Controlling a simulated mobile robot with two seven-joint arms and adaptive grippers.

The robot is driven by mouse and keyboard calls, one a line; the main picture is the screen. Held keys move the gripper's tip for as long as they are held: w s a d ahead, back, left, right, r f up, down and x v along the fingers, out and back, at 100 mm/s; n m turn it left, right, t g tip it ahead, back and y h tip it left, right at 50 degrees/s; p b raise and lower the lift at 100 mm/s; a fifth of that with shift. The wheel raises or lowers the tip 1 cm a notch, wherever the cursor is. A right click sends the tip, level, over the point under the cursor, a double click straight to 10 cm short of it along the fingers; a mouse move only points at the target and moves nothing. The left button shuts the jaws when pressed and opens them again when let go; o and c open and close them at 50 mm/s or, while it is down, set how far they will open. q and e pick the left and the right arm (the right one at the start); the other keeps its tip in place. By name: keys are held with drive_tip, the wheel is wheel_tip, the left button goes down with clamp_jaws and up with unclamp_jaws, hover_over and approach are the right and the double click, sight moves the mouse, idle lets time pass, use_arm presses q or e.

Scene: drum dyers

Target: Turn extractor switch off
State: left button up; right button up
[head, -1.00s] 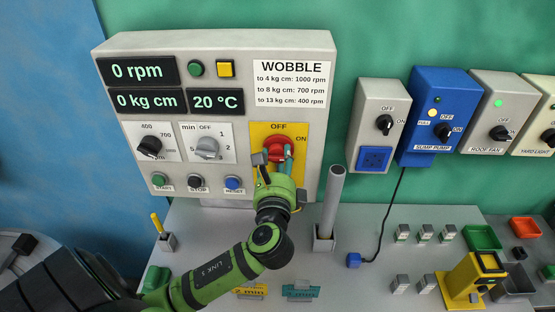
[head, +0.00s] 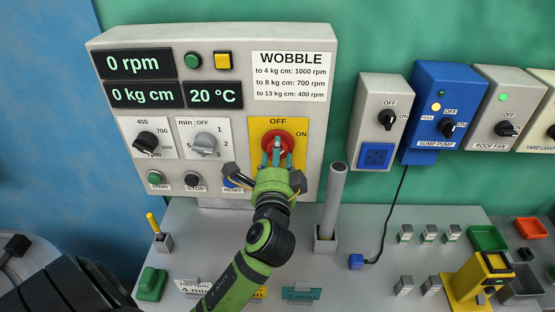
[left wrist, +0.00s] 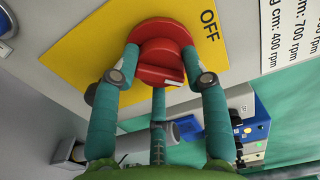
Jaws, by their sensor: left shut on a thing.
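A red rotary knob (head: 277,141) sits on a yellow plate (head: 256,130) marked OFF at the top and ON at the upper right. My left gripper (head: 277,157) reaches it from below in the head view. In the left wrist view its teal fingers (left wrist: 160,72) are shut around the raised bar of the red knob (left wrist: 163,34). A white mark on the bar faces away from the plate's left part, toward the lower right there. The fingers hide part of the knob in the head view, and no extractor label shows. My right gripper is not in view.
The control panel (head: 222,125) has a grey timer knob (head: 205,145) and push buttons left of the yellow plate. A grey upright tube (head: 333,200) stands close to the right of my arm. Wall switches, including a blue sump pump box (head: 440,108), are farther right.

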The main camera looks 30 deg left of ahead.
use_arm(q)
drive_tip(key=shift+n+b, duration=1.05)
drive_tip(key=shift+n, duration=2.75)
drive_tip(key=o, duration=1.2)
drive_tip(key=shift+a, duration=0.1)
drive_tip(key=shift+c, duration=0.2)
